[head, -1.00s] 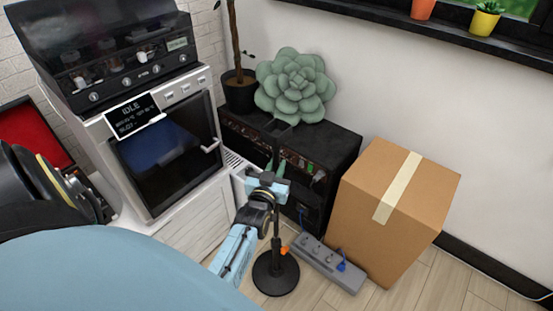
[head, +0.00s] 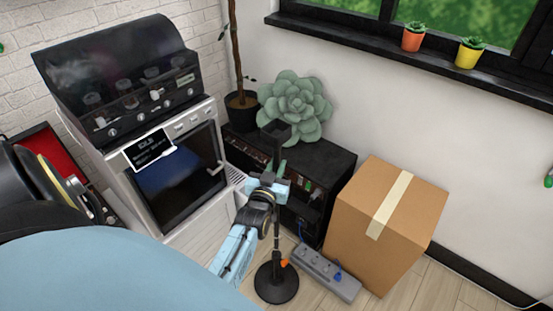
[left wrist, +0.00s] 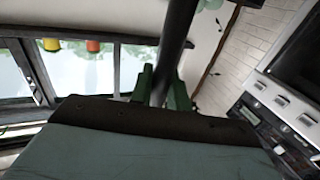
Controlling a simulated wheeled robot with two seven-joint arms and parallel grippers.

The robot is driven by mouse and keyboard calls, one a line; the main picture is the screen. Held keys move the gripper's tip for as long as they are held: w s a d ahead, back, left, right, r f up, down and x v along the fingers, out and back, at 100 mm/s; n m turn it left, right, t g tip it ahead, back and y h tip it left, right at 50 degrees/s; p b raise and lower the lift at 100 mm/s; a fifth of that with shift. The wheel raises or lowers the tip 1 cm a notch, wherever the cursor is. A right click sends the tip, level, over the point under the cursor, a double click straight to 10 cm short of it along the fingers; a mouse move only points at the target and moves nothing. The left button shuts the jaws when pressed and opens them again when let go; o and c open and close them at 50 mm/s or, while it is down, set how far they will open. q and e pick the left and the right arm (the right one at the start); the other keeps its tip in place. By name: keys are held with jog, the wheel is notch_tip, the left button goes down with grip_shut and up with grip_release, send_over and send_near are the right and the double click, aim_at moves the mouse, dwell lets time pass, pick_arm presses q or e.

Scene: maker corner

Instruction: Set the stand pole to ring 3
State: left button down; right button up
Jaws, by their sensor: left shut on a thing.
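The stand has a round black base (head: 276,284) on the floor, a thin dark pole (head: 277,232) and a dark square holder (head: 276,132) at its top. A small orange knob (head: 284,262) sits low on the pole, just above the base. My left gripper (head: 272,181) is shut on the pole below the holder. In the left wrist view the dark pole (left wrist: 180,25) passes between the green fingertips (left wrist: 162,88). The stand looks upright. Ring marks on the pole are too small to make out. My right gripper is not in view.
A grey power strip (head: 326,273) lies right of the base, beside a cardboard box (head: 385,222). A black cabinet (head: 335,180) with a succulent (head: 295,105) stands behind the pole. A white-framed oven (head: 178,178) is at the left.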

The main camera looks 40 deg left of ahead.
aim_at(275, 152)
pick_arm(q)
notch_tip(275, 152, up, 6)
jog(key=p, duration=0.3)
jog(key=shift+a+f+p, duration=0.1)
jog(key=shift+f+p, duration=0.1)
jog(key=shift+p, duration=0.1)
jog(key=shift+r+p, duration=0.6)
jog(key=shift+r, duration=0.05)
jog(key=shift+r+p, duration=0.3)
jog(key=c, duration=1.6)
grip_release()
jog(key=shift+o, duration=1.1)
jog(key=shift+f, duration=0.2)
